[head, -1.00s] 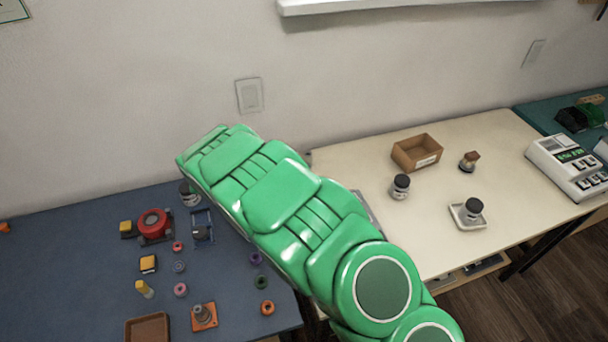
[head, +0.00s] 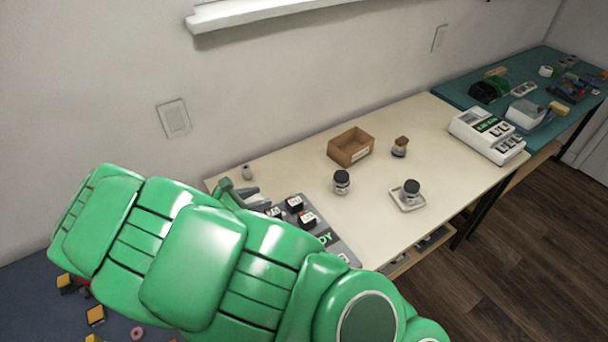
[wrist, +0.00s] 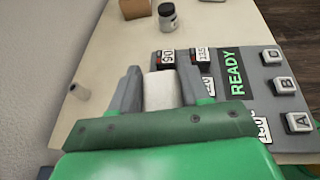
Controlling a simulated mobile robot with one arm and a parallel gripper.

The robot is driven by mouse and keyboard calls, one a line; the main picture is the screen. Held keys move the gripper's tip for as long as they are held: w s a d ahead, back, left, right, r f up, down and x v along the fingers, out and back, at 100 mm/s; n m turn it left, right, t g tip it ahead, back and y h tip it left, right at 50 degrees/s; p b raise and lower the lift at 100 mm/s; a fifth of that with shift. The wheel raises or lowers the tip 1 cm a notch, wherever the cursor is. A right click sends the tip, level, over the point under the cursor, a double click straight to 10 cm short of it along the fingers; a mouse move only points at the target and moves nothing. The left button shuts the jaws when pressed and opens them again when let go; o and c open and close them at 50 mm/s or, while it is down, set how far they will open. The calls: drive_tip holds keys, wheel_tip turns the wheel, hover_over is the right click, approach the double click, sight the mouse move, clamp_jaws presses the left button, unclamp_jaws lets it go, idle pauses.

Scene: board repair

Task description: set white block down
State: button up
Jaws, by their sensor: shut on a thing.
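In the wrist view, my gripper (wrist: 159,88) is shut on the white block (wrist: 161,91), which sits between the two grey fingers. The block is over the cream table, beside the left edge of a grey panel (wrist: 261,92) with a green READY display. I cannot tell whether the block touches the table. In the head view, my gripper (head: 245,196) is above the near left part of the cream table (head: 294,172), next to the panel (head: 328,231). My arm hides part of the panel there, and I cannot make out the block.
Bare tabletop lies between the cylinder and the box.

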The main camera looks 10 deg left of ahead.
drive_tip(key=w+d+m+g+h, duration=0.4)
drive_tip(key=w+d+m+g, duration=0.1)
drive_tip(key=w+d, duration=1.8)
drive_tip(key=w+d+m+g+h, duration=0.1)
drive_tip(key=w+d+m+g, duration=0.15)
drive_tip(key=d, duration=1.45)
drive_tip(key=w+d+m+g, duration=0.1)
drive_tip(key=d+m+g, duration=0.2)
drive_tip(key=d, duration=1.4)
drive_tip(key=shift+w+d+f, duration=0.65)
drive_tip(key=shift+w+f, duration=0.9)
drive_tip(key=shift+w, duration=0.6)
drive_tip(key=shift+w+d+f, duration=0.6)
drive_tip(key=shift+w+f, duration=0.9)
drive_tip(key=shift+w, duration=0.6)
drive_tip(key=shift+w+d+f, duration=0.65)
drive_tip(key=shift+w+f, duration=0.9)
drive_tip(key=shift+w, duration=0.6)
drive_tip(key=shift+w+f, duration=0.1)
